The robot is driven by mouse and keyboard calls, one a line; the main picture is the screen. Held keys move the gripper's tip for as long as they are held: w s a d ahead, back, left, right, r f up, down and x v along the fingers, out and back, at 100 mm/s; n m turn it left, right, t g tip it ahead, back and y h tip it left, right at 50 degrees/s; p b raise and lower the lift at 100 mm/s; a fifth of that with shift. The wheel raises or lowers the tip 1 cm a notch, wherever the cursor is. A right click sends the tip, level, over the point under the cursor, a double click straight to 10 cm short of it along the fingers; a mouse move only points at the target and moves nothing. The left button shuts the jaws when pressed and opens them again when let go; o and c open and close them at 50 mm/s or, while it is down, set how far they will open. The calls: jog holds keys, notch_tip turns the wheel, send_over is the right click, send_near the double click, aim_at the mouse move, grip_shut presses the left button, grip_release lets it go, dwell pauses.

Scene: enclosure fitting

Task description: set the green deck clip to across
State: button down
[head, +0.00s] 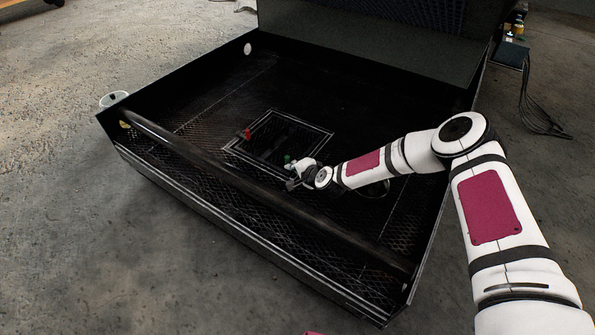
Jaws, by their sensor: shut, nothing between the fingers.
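The green deck clip (287,158) is a small upright piece at the near right part of the framed dark panel in the enclosure floor. It is too small here to tell which way it is turned. My gripper (291,185) is shut and empty, low inside the enclosure, just in front of the green clip in the picture. I cannot tell whether it touches the clip. My gripper and wrist hide part of the deck around the clip.
A red clip (248,134) stands at the panel's left side. The black enclosure (205,218) has raised walls and a thick bar (215,179) across its front. A raised lid (370,45) stands behind. A white cup-like thing (113,99) is at the left corner.

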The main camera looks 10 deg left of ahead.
jog(key=shift+w+a, duration=0.25)
jog(key=shift+a, duration=0.95)
dwell(1.1)
jog(key=shift+s+d, duration=0.3)
jog(key=shift+d, duration=1.1)
jog(key=shift+s+d, duration=0.3)
jog(key=shift+d, duration=1.15)
jog(key=shift+s+d, duration=0.3)
jog(key=shift+d, duration=1.1)
jog(key=shift+s+d, duration=0.2)
jog(key=shift+d, duration=0.95)
jog(key=shift+s+d, duration=0.2)
jog(key=shift+d, duration=1.1)
jog(key=shift+r, duration=0.15)
